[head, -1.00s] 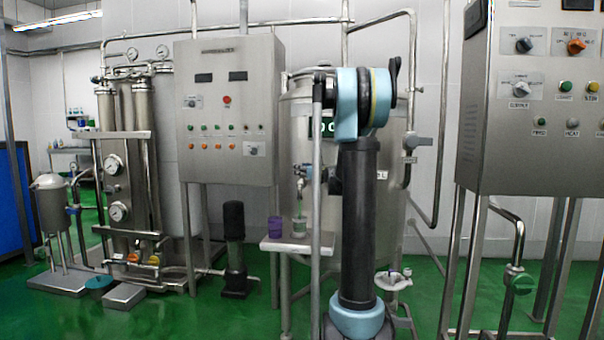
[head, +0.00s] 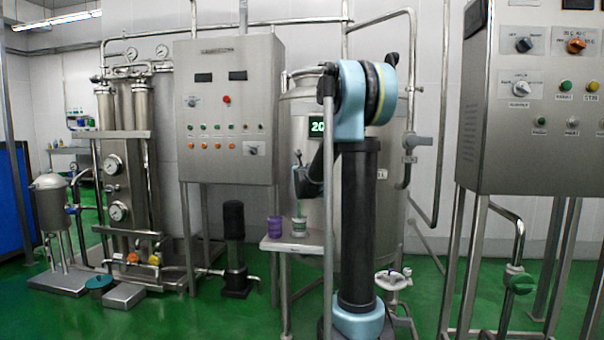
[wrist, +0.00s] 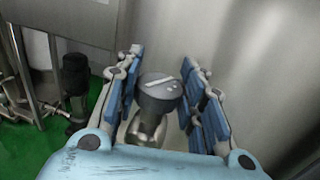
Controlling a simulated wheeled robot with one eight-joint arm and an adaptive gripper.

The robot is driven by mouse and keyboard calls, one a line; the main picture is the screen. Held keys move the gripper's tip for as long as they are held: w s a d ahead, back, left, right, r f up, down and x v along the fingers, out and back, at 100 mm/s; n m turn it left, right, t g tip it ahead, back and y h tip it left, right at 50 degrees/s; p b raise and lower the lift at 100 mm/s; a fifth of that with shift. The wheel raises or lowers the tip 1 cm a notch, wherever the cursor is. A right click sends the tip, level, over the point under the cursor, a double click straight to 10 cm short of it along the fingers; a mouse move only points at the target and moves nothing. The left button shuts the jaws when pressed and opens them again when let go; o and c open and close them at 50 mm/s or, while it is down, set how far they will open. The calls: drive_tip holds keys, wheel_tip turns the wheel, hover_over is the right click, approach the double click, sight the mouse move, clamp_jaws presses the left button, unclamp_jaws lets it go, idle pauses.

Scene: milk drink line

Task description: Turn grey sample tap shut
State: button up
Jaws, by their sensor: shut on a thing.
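The grey sample tap (wrist: 158,88) has a dark grey round knob with a pale stripe across its top. Its shiny metal body (wrist: 146,128) shows below the knob in the wrist view. My gripper (wrist: 161,62) has its blue-padded fingers on either side of the knob and is shut on it. The exact contact of the pads is hard to see. In the head view my gripper (head: 302,182) is at the front of the steel tank, partly hidden by my arm, and the tap is not clear there.
A small white shelf (head: 268,245) below the tap holds a purple cup (head: 274,227) and a greenish cup (head: 299,227). The steel tank (head: 300,115) stands close behind. A control cabinet (head: 232,110) is at left, with a dark pump (head: 234,240) below it.

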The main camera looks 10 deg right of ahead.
drive_tip(key=m+g+h, duration=0.1)
drive_tip(key=m+h, duration=0.1)
drive_tip(key=h, duration=0.2)
drive_tip(key=m+g+h, duration=0.2)
drive_tip(key=m+h, duration=0.1)
drive_tip(key=h, duration=0.1)
drive_tip(key=shift+w+a+m, duration=0.1)
drive_tip(key=shift+a+m, duration=0.05)
drive_tip(key=shift+m, duration=0.15)
drive_tip(key=m+g+h, duration=0.5)
drive_tip(key=g+h, duration=0.1)
drive_tip(key=shift+m+g, duration=0.4)
drive_tip(key=o, duration=1.1)
drive_tip(key=v, duration=1.2)
drive_tip(key=shift+f, duration=0.15)
drive_tip(key=shift+w, duration=0.1)
